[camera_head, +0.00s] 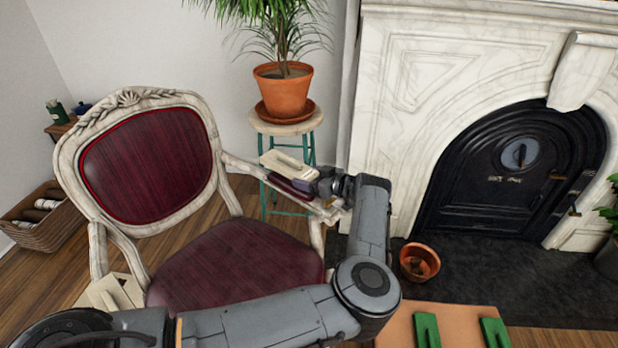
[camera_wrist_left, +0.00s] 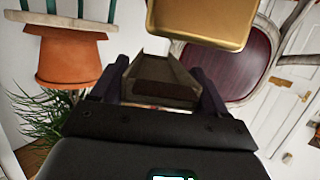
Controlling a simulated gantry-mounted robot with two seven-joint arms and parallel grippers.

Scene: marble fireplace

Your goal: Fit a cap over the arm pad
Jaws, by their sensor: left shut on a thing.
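My left gripper (camera_head: 306,183) is beside the chair's right-hand arm, at the dark red arm pad (camera_head: 284,187). A cream cap (camera_head: 272,164) with a raised handle shows just above and beside that pad. In the left wrist view my left gripper (camera_wrist_left: 160,92) is shut on a brown, trough-shaped part (camera_wrist_left: 163,72), apparently the cap's handle. A gold, round-cornered piece (camera_wrist_left: 196,22) lies beyond it, perhaps the cap's body. I cannot tell whether the cap touches the pad. A second cream cap (camera_head: 103,291) sits at the chair's left-hand arm. My right gripper is not in view.
The chair (camera_head: 150,168) has a dark red back and seat. A potted plant (camera_head: 283,95) stands on a stool (camera_head: 285,124) behind the arm. Green blocks (camera_head: 427,329) lie on a tan board (camera_head: 460,318) at lower right. A terracotta pot (camera_head: 419,262) stands on the hearth.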

